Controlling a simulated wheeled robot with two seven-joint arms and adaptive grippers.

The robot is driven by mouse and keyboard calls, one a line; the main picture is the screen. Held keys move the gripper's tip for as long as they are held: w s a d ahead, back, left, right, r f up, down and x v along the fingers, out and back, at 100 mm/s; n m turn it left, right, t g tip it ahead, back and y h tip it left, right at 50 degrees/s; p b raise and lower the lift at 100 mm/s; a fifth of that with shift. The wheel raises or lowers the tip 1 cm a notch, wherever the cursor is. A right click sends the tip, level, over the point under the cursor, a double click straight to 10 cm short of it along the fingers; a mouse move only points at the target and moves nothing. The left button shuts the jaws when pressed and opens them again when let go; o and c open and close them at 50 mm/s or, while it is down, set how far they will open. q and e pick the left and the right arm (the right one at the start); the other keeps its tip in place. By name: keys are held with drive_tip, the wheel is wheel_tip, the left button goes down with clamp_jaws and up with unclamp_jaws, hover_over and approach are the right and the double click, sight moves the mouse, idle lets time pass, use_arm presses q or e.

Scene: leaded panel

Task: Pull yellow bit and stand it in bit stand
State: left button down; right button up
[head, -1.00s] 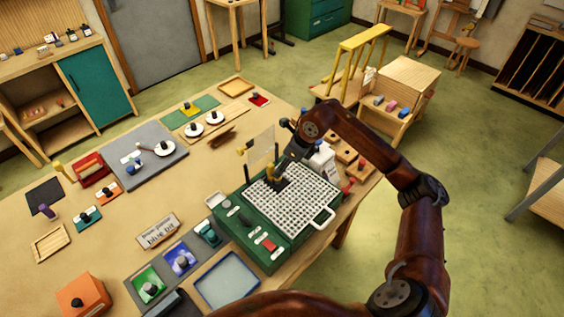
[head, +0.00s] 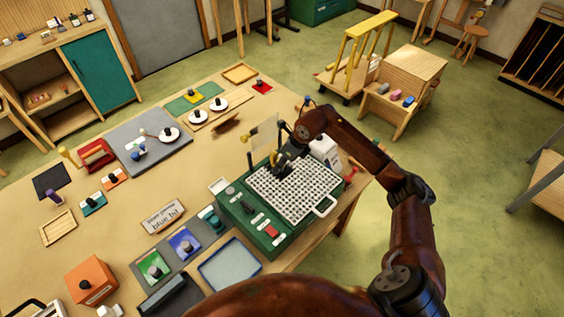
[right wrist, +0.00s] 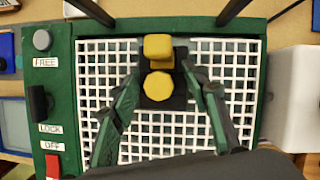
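The green machine (head: 235,225) with a white grid top (head: 310,198) stands on the table. In the right wrist view, the yellow bit (right wrist: 158,88) is at a dark block on the grid (right wrist: 100,60), with a yellow square piece above it in the picture. My right gripper (right wrist: 168,125) is open, one finger on each side of the yellow bit, with gaps visible. In the head view my right gripper (head: 284,162) is low over the grid and hides most of the bit. I cannot tell which object is the bit stand. My left gripper is not in view.
A clear upright shield (head: 264,135) stands at the machine's back edge. A white container (head: 325,150) stands to its right. Green (head: 152,268) and blue (head: 185,243) pads and a blue-grey tray (head: 230,264) lie left of it. A "blue bit" sign (head: 163,216) is nearby.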

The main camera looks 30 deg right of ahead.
clamp_jaws()
idle(0.7)
